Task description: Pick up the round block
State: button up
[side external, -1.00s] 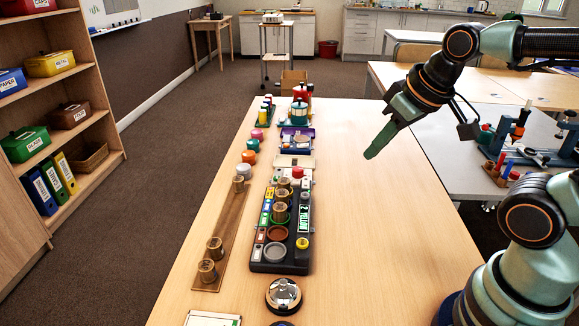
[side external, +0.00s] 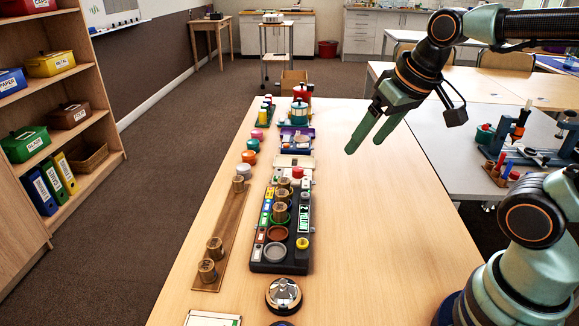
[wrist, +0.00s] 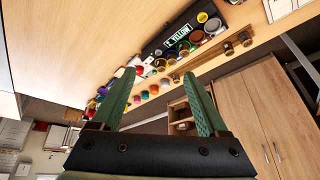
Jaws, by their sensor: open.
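Several round, wood-brown cylinder blocks are in the side view. Two, a nearer block (side external: 207,270) and one just behind it (side external: 215,247), stand on a narrow wooden strip (side external: 228,225); another block (side external: 238,184) stands at its far end. More brown blocks (side external: 281,195) sit in the black sorting board (side external: 286,262). Which one is the round block I cannot tell. My gripper (side external: 364,145) is open and empty, above the table and right of the board. In the wrist view its green fingers (wrist: 158,75) are spread, with board and blocks beyond them.
Coloured round pots (side external: 251,145) and trays line the table beyond the strip. A silver-domed object (side external: 283,295) stands at the near end. The table (side external: 370,240) right of the board is clear. A grey side table (side external: 470,175) holds a small vise-like rig.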

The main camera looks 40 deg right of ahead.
jog(key=w+r+m+g, duration=0.1)
jog(key=w+r+m, duration=0.1)
jog(key=w+m, duration=0.3)
jog(key=m+g, duration=0.4)
jog(key=m, duration=0.8)
send_over(284, 180)
notch_tip(284, 180, down, 12)
notch_tip(284, 180, down, 12)
jog(key=shift+f, duration=0.1)
grip_shut()
